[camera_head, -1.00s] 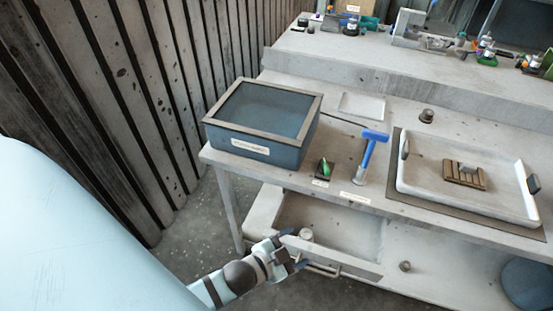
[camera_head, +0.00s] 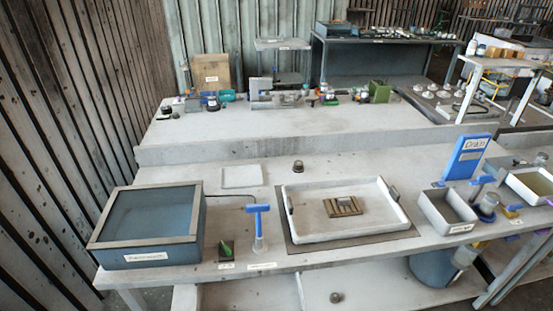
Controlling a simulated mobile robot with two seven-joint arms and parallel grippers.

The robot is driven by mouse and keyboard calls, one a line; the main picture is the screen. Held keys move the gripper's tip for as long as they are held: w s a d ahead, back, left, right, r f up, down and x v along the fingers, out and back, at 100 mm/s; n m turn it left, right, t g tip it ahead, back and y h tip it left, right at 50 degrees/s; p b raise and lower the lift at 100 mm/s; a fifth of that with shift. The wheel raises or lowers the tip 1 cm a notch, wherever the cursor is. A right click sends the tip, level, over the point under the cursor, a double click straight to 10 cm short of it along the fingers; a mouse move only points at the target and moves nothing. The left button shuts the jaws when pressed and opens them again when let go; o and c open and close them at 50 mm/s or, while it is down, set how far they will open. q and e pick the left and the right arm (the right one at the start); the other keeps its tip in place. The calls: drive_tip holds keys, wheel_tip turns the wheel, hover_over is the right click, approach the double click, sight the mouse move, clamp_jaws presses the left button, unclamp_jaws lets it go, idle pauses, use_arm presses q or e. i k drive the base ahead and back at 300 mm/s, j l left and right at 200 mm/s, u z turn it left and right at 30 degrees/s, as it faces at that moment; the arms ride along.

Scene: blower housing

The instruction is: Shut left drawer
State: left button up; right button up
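The left drawer's space shows under the left part of the workbench (camera_head: 330,262), cut off by the bottom edge of the view. Only a strip of grey surface (camera_head: 250,294) between pale edges is visible there. The drawer's front and handle are out of view, so I cannot tell how far it stands open. Neither of my grippers is in view.
On the bench are a blue-grey bin (camera_head: 150,253), a blue-handled tool (camera_head: 258,225), a white tray (camera_head: 298,228) holding a ribbed block (camera_head: 343,206), and a grey box (camera_head: 428,212). A small knob-like part (camera_head: 336,297) sits below. Wooden slats stand left.

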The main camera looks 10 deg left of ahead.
sight(283, 292)
drive_tip(key=k+l+u, duration=0.2)
drive_tip(key=l, duration=0.2)
drive_tip(key=k+l+u, duration=0.2)
drive_tip(key=l, duration=0.2)
drive_tip(key=l+u, duration=0.2)
drive_tip(key=l, duration=0.2)
drive_tip(key=k, duration=0.05)
